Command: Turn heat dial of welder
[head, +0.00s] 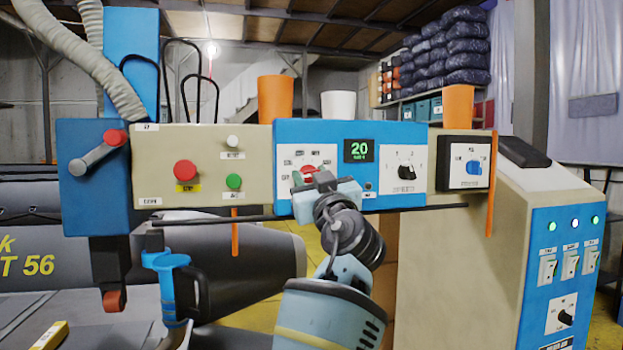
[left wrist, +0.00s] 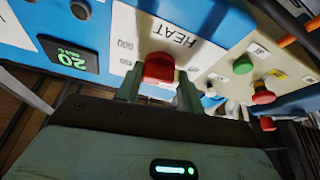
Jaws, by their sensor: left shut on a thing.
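The welder's control panel (head: 434,138) spans the head view. My right gripper is not in view.
Beside the heat dial are a black speed knob (head: 406,173), a blue knob (head: 473,168), a red stop button (head: 185,171) and a green button (head: 234,181). A thin dark bar (head: 430,208) runs below the panel. A switch cabinet (head: 565,270) stands at right.

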